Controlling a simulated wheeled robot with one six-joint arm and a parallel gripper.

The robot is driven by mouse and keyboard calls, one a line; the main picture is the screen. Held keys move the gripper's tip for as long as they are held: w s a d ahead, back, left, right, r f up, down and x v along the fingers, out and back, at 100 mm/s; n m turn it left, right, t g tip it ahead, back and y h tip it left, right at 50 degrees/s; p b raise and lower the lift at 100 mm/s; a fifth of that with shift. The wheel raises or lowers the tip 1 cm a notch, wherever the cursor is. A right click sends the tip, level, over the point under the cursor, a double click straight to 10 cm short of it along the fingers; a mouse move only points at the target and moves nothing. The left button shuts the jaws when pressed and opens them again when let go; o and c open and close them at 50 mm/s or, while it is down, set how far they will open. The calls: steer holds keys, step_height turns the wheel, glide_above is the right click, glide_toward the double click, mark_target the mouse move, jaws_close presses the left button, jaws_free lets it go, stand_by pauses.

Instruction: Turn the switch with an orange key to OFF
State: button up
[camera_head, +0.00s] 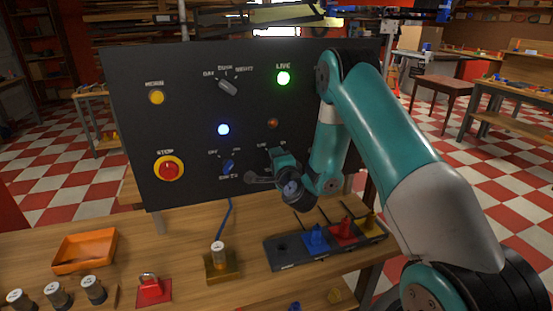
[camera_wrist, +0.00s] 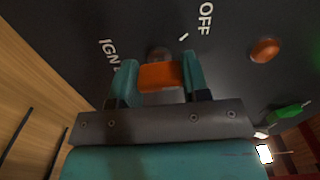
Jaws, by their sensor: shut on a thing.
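The orange key (camera_wrist: 160,76) of the switch is between the two teal fingers of my gripper (camera_wrist: 158,80) in the wrist view. My gripper is shut on it, close against the black panel (camera_head: 200,109). A white OFF label (camera_wrist: 204,18) and a short white mark are printed by the switch, and a partly hidden label beginning "IGN" is on its other side. The key's exact angle is hard to tell. In the head view my gripper (camera_head: 262,180) is at the panel's lower right, and my arm hides the orange key there.
The panel also carries a blue-key switch (camera_head: 228,167), a red stop button (camera_head: 169,169), a grey selector (camera_head: 227,88), a lit green lamp (camera_head: 283,78) and an orange lamp (camera_head: 272,123). Below, a rack (camera_head: 283,262) with coloured tags, a red padlock (camera_head: 151,289) and an orange tray (camera_head: 84,251) occupy the bench.

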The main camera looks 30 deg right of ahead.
steer(key=n+p, duration=0.2)
steer(key=n, duration=0.3)
steer(key=shift+r, duration=0.1)
steer(key=shift+n+p, duration=0.35)
steer(key=shift+n, duration=0.75)
steer(key=o, duration=0.9)
